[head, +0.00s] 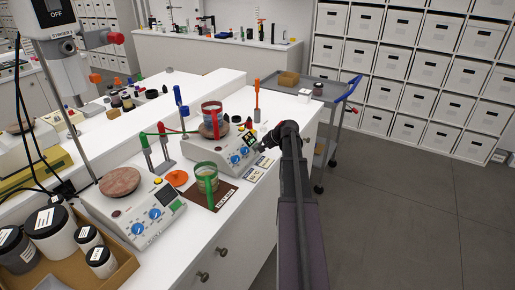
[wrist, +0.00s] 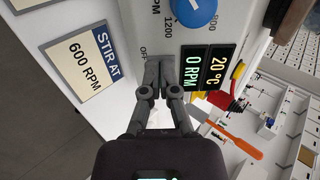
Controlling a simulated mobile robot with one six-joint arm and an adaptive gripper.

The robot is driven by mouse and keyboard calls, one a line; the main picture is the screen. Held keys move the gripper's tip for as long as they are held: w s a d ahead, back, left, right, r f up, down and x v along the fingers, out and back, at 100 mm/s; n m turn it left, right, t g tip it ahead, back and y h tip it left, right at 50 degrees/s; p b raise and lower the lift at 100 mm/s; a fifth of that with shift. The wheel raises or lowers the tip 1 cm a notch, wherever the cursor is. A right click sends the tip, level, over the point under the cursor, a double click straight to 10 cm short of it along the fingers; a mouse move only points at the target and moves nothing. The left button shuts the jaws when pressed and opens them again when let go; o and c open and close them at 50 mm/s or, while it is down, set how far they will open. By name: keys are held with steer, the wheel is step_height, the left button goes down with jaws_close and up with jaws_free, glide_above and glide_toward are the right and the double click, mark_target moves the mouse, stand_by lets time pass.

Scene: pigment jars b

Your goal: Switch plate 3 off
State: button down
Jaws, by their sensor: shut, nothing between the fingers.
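A white hotplate stirrer (head: 214,148) stands towards the far end of the white bench, with two blue knobs (head: 236,159) on its front. A beaker with a red band (head: 211,112) stands on it. My gripper (head: 262,148) is at the right end of its front panel. In the wrist view the shut, empty fingertips (wrist: 158,64) are at the panel beside the display (wrist: 204,67), which reads 20 °C and 0 RPM. A blue knob (wrist: 193,11) is just beyond them. I cannot read a plate number.
A second hotplate (head: 135,212) stands nearer, at left. A green-banded beaker (head: 206,178) stands on a brown mat (head: 222,197). A "STIR AT 600 RPM" card (wrist: 84,62) lies before the panel. A grey cart (head: 310,82) stands beyond the bench; the floor at right is clear.

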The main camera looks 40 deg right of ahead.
steer(key=shift+w+a+f+b, duration=0.15)
steer(key=shift+w+f+b, duration=0.2)
steer(key=shift+w+f, duration=0.05)
steer(key=shift+r, duration=0.1)
stand_by(0.6)
steer(key=shift+s+d+r+p, duration=0.3)
steer(key=shift+s+r+p, duration=0.2)
steer(key=shift+p, duration=0.2)
steer(key=shift+p+v, duration=0.7)
steer(key=shift+v, duration=0.4)
steer(key=shift+a, duration=0.1)
